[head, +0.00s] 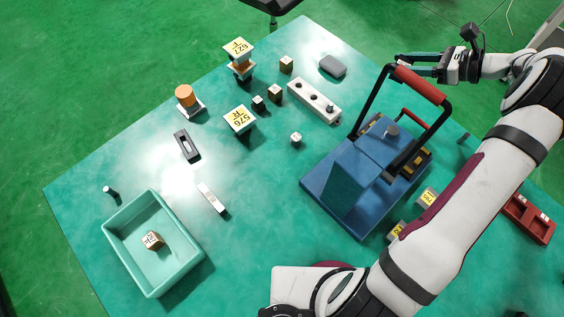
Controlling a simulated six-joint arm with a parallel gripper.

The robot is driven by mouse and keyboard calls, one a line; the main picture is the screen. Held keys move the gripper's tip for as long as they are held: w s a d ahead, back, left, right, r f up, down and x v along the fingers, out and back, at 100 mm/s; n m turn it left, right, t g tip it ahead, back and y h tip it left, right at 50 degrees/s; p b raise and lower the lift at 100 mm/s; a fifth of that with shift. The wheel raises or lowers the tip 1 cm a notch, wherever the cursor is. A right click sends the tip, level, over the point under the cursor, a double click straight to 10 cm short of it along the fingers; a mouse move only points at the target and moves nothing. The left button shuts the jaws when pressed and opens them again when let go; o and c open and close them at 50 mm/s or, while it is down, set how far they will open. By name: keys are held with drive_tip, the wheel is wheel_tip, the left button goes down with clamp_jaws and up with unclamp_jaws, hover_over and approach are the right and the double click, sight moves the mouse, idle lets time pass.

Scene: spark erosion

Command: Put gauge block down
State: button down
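A slim pale metal bar (212,198) lies flat on the green table, right of the teal bin; it looks like the gauge block, though I cannot be sure. My gripper (398,63) is at the upper right, beyond the red handle of the blue box and far from the bar. Its two dark fingers point left with a green gap between them. The handle partly covers the lower finger.
The teal bin (118,238) holds a small marked cube (152,240). A dark slotted block (187,145), numbered stands (240,120) and a white holed bar (314,100) stand behind. The blue box (335,185) with its tall handle (420,85) stands beside my arm.

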drive_tip(key=s+a+n+g+y, duration=0.25)
drive_tip(key=a+n+g, duration=0.25)
drive_tip(key=a, duration=1.7)
drive_tip(key=s+a+n+g+h, duration=0.2)
drive_tip(key=s+a+n+g, duration=0.4)
drive_tip(key=s+a, duration=1.15)
drive_tip(key=f, duration=1.5)
drive_tip(key=shift+w+f, duration=0.35)
drive_tip(key=shift+c, duration=2)
unclamp_jaws()
drive_tip(key=shift+f, duration=0.15)
